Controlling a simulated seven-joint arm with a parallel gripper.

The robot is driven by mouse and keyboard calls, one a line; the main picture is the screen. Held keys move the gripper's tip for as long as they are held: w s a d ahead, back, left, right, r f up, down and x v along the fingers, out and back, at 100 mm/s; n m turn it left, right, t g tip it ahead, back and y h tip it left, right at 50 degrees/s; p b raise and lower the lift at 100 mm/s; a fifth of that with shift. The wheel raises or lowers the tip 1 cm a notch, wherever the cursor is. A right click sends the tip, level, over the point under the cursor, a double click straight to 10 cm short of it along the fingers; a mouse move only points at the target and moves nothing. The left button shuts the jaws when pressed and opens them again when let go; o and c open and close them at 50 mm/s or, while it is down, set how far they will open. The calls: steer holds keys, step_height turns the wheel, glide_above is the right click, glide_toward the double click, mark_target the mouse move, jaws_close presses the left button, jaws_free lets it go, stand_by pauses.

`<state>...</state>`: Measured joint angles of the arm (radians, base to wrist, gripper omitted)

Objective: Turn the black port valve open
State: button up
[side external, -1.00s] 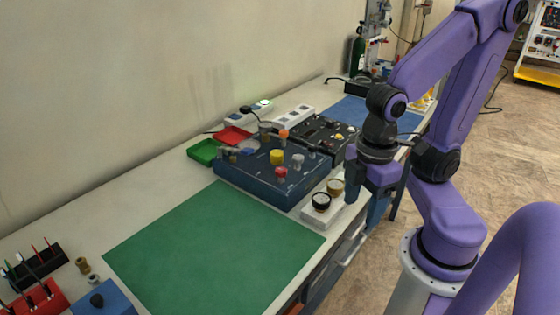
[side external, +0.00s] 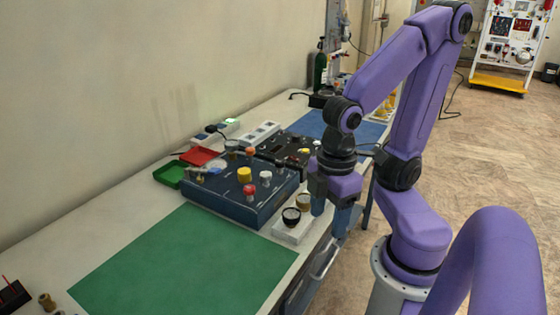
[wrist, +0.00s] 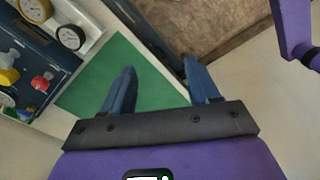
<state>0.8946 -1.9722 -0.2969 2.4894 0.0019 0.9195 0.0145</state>
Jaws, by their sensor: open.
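The blue trainer box (side external: 225,205) sits on the bench with yellow (side external: 244,174), red (side external: 249,190) and white (side external: 265,176) knobs on top. A small dark knob (side external: 283,169) shows near its right end; I cannot tell whether it is the black port valve. The wrist view shows part of the box (wrist: 50,48) at left, with the yellow (wrist: 8,77) and red (wrist: 40,82) knobs. My gripper (side external: 332,211) is open and empty, to the right of the box past the bench's front edge. Its fingers (wrist: 160,68) are apart, touching nothing.
Two round gauges (side external: 291,216) on a white block stand between the box and my gripper. A black panel box (side external: 300,150) lies behind. Green (side external: 168,175) and red (side external: 198,157) trays are at the back. The green mat (side external: 185,260) is bare.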

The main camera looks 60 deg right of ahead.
steer(key=w+r+m, duration=0.2)
steer(key=w+m, duration=0.4)
steer(key=w, duration=0.2)
step_height(320, 180, up, 6)
steer(key=m, duration=2.1)
glide_above(280, 162)
step_height(280, 162, down, 18)
steer(key=shift+w+r, duration=0.1)
steer(key=shift+r, duration=0.05)
steer(key=c, duration=1)
steer(key=shift+c, duration=0.2)
